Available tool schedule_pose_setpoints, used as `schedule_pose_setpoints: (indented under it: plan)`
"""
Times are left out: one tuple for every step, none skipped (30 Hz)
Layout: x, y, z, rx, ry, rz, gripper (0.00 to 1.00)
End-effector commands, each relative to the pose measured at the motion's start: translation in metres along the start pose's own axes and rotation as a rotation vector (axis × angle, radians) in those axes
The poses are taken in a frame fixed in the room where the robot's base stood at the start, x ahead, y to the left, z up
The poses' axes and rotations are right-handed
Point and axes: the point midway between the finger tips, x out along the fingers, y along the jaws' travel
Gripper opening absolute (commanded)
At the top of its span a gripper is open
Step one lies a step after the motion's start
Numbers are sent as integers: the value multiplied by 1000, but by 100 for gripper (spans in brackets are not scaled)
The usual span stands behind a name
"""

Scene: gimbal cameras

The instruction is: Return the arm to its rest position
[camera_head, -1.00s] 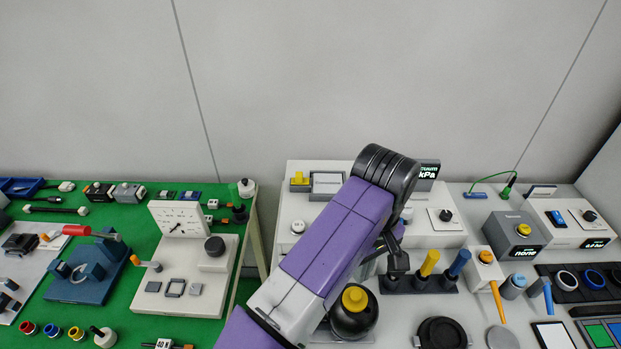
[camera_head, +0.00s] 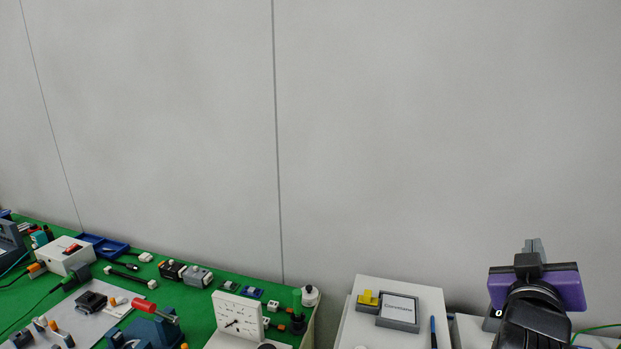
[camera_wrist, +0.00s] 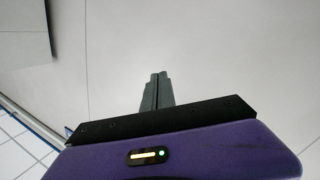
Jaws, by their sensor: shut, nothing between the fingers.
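My gripper (camera_wrist: 158,78) is shut and empty in the wrist view, its two dark fingers pressed together. Behind the fingers is the purple wrist housing with a small lit indicator. The wrist camera looks past the fingers at pale panels. In the head view my gripper (camera_head: 534,245) is at the lower right, pointing up in the picture, above a purple wrist body and a black joint. The rest of my arm runs out of the bottom of the picture.
A green bench (camera_head: 250,283) with a dial gauge (camera_head: 238,316) and several tools lies further left. The grey wall (camera_head: 400,120) behind is bare.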

Motion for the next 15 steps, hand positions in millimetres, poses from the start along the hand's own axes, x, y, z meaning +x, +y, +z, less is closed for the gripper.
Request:
schedule_pose_setpoints:
  plan:
    - [-5,3,-6,-14,76,7,0]
    - [-9,4,-12,-14,123,6,0]
    - [-15,3,-18,-16,182,0,0]
    - [-20,2,-21,-17,224,-6,0]
    - [-26,0,-25,-16,266,-16,0]
    - [-34,-3,-27,-18,316,-32,0]
    - [-40,-6,-29,-17,352,-47,0]
    - [-47,-8,-29,-17,386,-62,0]
    - [-57,-13,-28,-16,427,-86,0]
    - [-64,-17,-27,-14,456,-107,0]
    - [-72,-21,-25,-12,482,-128,0]
    - [-83,-26,-21,-8,514,-159,0]
    - [-91,-30,-17,-5,535,-183,0]
    - [-99,-34,-12,0,553,-209,0]
    - [-111,-39,-5,6,575,-243,0]
